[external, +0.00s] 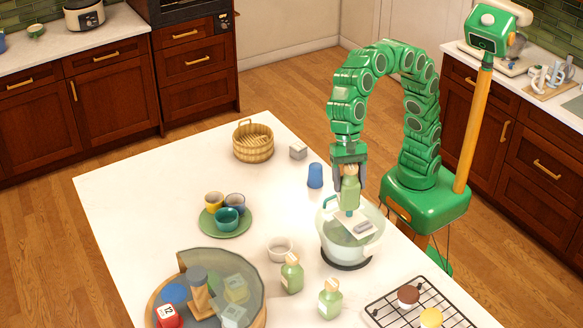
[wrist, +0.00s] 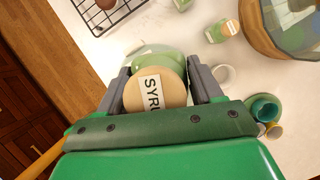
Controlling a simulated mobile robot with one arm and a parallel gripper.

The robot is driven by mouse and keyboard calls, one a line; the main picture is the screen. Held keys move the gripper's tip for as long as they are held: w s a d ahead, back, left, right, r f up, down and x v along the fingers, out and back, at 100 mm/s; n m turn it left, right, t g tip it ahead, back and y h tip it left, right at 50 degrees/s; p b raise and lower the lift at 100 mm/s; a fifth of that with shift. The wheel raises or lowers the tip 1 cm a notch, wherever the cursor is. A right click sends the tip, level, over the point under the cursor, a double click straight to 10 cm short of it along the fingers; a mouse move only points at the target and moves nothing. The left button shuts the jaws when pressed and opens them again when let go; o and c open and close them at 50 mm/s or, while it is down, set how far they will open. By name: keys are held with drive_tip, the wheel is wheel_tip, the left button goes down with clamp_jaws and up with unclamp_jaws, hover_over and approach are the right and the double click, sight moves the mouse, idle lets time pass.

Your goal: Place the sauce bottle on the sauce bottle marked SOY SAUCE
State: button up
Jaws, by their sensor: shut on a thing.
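My gripper (external: 349,168) is shut on a green sauce bottle (external: 349,192) with a tan cap. In the wrist view, the cap (wrist: 155,90) sits between my gripper's fingers (wrist: 160,88), with a label reading "SYRU", the rest cut off. The held bottle is above or partly inside a clear glass bowl (external: 335,246); I cannot tell which. Two similar green bottles stand on the counter: one (external: 291,275) beside a small white bowl, another (external: 330,300) nearer the front. Their labels are too small to read, so I cannot tell which is marked SOY SAUCE.
A pale board with a grey item (external: 361,227) shows at the glass bowl. A blue cup (external: 315,176) stands behind it, the small white bowl (external: 279,247) left. A wire rack (external: 382,308) is front right, a round wooden-rimmed container (external: 262,313) front left.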

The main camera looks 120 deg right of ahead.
drive_tip(key=w+a+r, duration=0.1)
drive_tip(key=a, duration=0.6)
drive_tip(key=shift+w+a+f, duration=1)
drive_tip(key=shift+w+f, duration=1.15)
drive_tip(key=shift+w+a+f, duration=1.05)
drive_tip(key=shift+w+f, duration=1.05)
drive_tip(key=shift+w+a+f, duration=1)
drive_tip(key=shift+w+f, duration=1.15)
drive_tip(key=shift+f, duration=0.15)
drive_tip(key=o, duration=1.4)
drive_tip(key=v, duration=1.2)
